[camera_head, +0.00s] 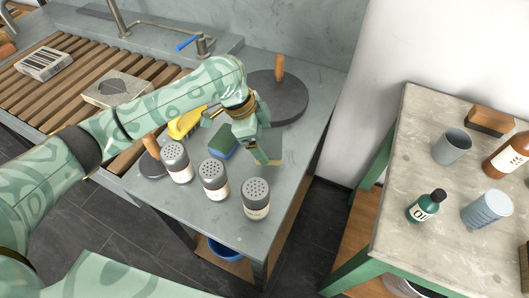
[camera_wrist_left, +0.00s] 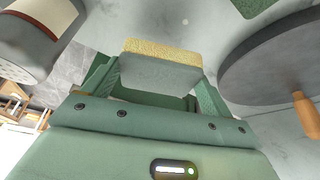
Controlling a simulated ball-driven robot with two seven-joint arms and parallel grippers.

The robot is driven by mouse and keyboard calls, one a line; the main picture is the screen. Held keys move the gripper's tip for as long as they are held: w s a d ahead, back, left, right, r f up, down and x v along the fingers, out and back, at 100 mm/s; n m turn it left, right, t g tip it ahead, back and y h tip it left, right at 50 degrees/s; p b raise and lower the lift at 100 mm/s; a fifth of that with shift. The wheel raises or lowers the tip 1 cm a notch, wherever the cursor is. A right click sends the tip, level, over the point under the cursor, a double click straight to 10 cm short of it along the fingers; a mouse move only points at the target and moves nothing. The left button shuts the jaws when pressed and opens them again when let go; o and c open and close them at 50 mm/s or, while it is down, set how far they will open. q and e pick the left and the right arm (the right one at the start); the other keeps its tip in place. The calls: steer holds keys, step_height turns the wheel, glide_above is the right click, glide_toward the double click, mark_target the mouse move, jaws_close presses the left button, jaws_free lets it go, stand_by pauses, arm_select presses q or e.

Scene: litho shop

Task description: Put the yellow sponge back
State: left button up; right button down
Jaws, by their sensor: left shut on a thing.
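My left gripper (camera_head: 262,152) is above the grey stone counter, pointing down, at the right of the blue and green sponge (camera_head: 222,142). In the left wrist view, its two fingers are shut on the yellow sponge (camera_wrist_left: 160,52), a block with a yellow layer and a grey layer. My right gripper is not in view.
Three shakers (camera_head: 255,199) stand along the counter's front. A dark round disc (camera_head: 292,100) with a wooden handle lies behind the gripper. A yellow object (camera_head: 188,122), partly covered by my arm, lies at left. A side table (camera_head: 400,150) with bottles and cups stands at right.

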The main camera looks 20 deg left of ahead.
arm_select(q)
step_height(320, 180, down, 5)
steer(key=shift+f+b, duration=0.1)
steer(key=shift+b, duration=1)
steer(key=shift+r, duration=0.2)
steer(key=shift+f, duration=0.15)
steer(key=o, duration=0.7)
steer(key=p+v, duration=0.5)
steer(key=v, duration=0.7)
steer(key=shift+s, duration=0.1)
